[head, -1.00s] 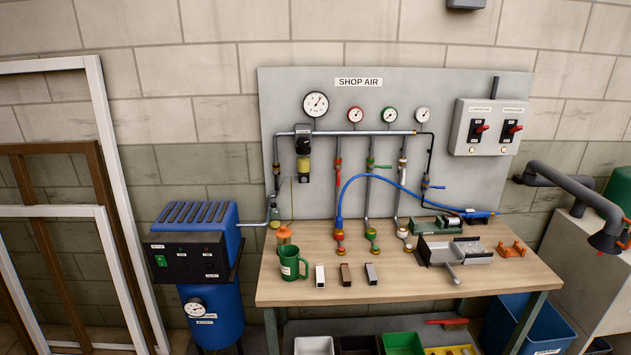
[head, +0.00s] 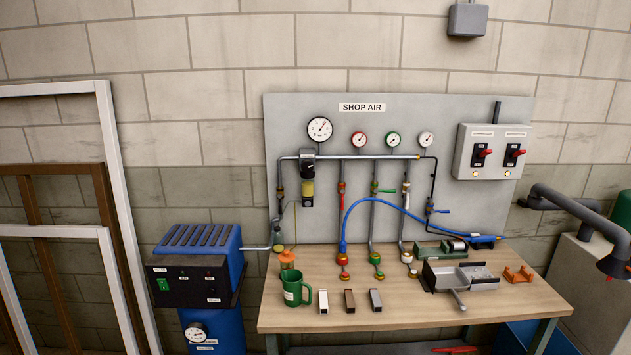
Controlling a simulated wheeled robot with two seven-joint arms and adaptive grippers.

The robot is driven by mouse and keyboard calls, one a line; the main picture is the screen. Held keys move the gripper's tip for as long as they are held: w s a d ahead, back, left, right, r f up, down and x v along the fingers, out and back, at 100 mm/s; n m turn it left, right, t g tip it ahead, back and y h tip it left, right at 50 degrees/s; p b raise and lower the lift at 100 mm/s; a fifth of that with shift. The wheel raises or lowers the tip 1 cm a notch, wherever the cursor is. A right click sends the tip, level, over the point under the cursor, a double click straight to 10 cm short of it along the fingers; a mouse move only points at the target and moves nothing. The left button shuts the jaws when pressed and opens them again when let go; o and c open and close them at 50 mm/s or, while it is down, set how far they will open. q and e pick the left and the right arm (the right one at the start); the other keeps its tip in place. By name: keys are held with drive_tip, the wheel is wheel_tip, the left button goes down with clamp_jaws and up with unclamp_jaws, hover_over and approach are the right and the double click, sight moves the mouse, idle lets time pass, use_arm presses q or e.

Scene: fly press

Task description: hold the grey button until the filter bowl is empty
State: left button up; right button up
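The filter bowl (head: 307,188) hangs under a black regulator (head: 308,163) on the left of the grey panel. It looks yellowish, with a dark lower end; its exact liquid level is too small to tell. I cannot pick out the grey button with certainty at this size. A thin line runs from near the bowl down to a small greenish bottle (head: 279,242) at the back left of the bench. Neither of my grippers is in view.
A wooden bench (head: 390,318) carries a green mug (head: 292,288), several small blocks and a grey vise (head: 460,277). A blue machine (head: 200,255) stands left. A switch box (head: 493,151) is at the panel's right. The bench's front strip is clear.

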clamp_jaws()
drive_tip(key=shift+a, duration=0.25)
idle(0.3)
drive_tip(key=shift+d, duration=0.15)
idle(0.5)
